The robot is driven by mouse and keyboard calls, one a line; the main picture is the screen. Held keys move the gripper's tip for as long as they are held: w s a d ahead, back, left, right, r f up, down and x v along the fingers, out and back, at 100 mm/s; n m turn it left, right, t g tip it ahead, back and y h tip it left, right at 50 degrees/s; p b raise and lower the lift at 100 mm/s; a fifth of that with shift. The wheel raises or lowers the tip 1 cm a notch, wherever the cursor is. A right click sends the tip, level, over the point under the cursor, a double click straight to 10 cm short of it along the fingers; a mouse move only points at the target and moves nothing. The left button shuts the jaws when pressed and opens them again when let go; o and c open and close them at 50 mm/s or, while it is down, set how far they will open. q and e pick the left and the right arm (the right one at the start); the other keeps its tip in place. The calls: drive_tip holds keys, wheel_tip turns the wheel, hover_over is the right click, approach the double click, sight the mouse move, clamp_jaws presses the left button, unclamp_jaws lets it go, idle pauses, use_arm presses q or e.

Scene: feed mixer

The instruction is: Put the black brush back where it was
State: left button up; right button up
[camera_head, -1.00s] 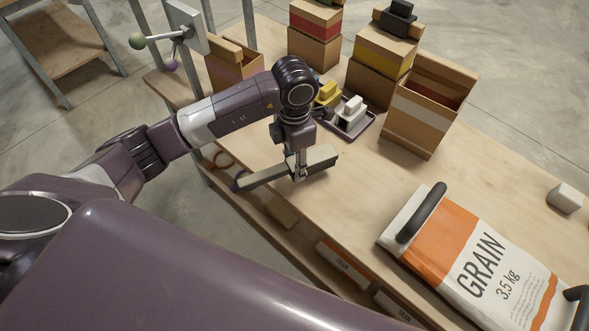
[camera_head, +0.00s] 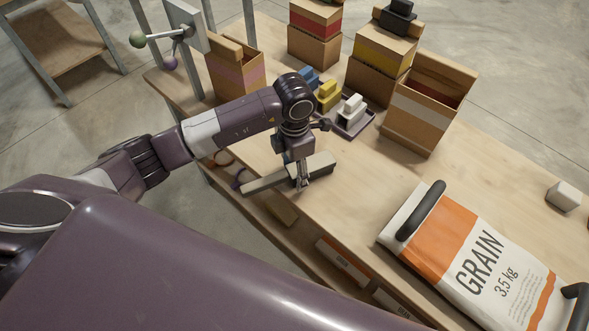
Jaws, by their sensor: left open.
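The black brush (camera_head: 398,16) sits on top of the yellow-banded cardboard box (camera_head: 385,52) at the back, well beyond my left gripper. A dark tray (camera_head: 371,120) on the table holds similar blocks: white (camera_head: 351,110), yellow (camera_head: 328,95) and blue (camera_head: 309,77). My left gripper (camera_head: 303,184) points down near the table's front edge, open, with its fingers at a long pale grey bar (camera_head: 317,165). The fingers partly cover the bar's middle; I cannot tell whether they touch it. My right gripper is not in view.
An open white-banded box (camera_head: 425,105), a red-banded box (camera_head: 315,28) and a pink-banded box (camera_head: 235,72) stand along the back. A grain bag (camera_head: 480,255) lies at right front. A lever with coloured knobs (camera_head: 170,40) stands at left.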

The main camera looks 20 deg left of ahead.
sight(294, 171)
use_arm(q)
drive_tip(key=shift+r, duration=0.55)
wheel_tip(294, 171, up, 11)
drive_tip(key=b, duration=0.2)
drive_tip(key=shift+b, duration=0.3)
drive_tip(key=shift+s, duration=0.1)
